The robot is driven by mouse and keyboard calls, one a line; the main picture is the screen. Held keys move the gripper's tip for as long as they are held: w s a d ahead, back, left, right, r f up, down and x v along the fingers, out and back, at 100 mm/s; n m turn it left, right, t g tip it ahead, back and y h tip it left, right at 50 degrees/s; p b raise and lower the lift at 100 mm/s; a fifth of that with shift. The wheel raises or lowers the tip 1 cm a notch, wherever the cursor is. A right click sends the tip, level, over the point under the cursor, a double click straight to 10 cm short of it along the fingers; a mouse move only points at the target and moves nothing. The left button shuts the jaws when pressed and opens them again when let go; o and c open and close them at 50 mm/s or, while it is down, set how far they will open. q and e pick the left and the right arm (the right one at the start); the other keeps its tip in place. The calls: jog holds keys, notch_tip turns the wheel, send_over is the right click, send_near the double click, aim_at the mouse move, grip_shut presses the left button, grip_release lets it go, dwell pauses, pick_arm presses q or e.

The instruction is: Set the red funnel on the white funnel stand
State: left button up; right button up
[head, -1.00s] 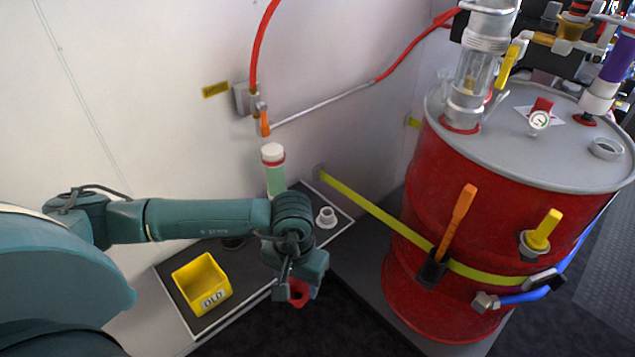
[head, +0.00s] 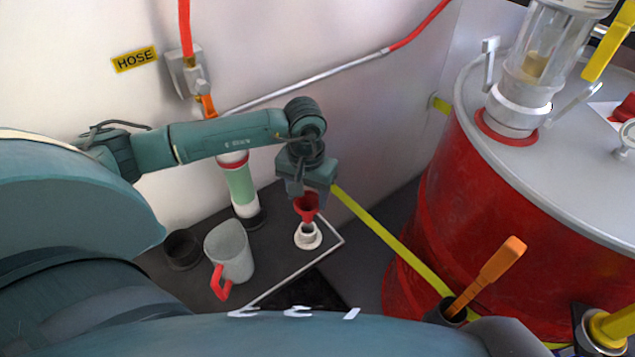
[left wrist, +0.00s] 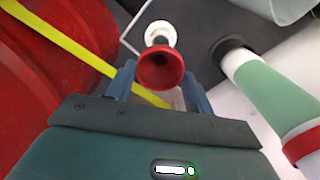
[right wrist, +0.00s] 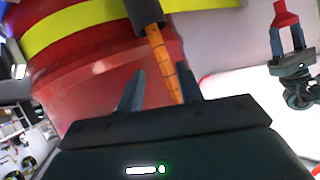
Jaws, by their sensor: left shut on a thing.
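The red funnel (head: 306,207) is held in my left gripper (head: 307,195), wide mouth up and spout down. In the left wrist view the funnel (left wrist: 161,70) sits between the two fingers. The white funnel stand (head: 308,238), a small round base with a collar, stands on the dark board directly below the spout. The left wrist view shows the stand (left wrist: 160,32) just beyond the spout; I cannot tell if the spout tip touches or enters it. My right gripper (right wrist: 160,82) is open and apart from these, with an orange handle (right wrist: 164,60) showing between its fingers.
A grey mug (head: 231,250) with a red handle, a dark ring-shaped holder (head: 182,248) and a green-and-white cylinder (head: 240,188) stand left of the stand. The red drum (head: 430,240) with a yellow strap is to the right. My right arm crosses the bottom of the head view.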

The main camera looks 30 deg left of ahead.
aim_at(307, 202)
pick_arm(q)
jog(key=shift+f, duration=0.45)
jog(key=f+b, duration=0.2)
jog(key=shift+s+f, duration=0.2)
jog(key=shift+f, duration=0.1)
jog(key=shift+f+b, duration=0.6)
jog(key=shift+f, duration=0.45)
pick_arm(e)
jog(key=shift+s+d+r+t, duration=0.1)
jog(key=shift+s+d+t, duration=0.4)
jog(key=shift+s+d, duration=0.2)
pick_arm(q)
jog(key=shift+b, duration=0.45)
pick_arm(e)
jog(key=shift+w+a+f, duration=0.1)
jog(key=shift+f, duration=0.4)
pick_arm(q)
jog(key=shift+f+b, duration=0.65)
jog(key=shift+f, duration=0.05)
pick_arm(e)
jog(key=shift+f, duration=0.65)
pick_arm(q)
jog(key=o, duration=0.7)
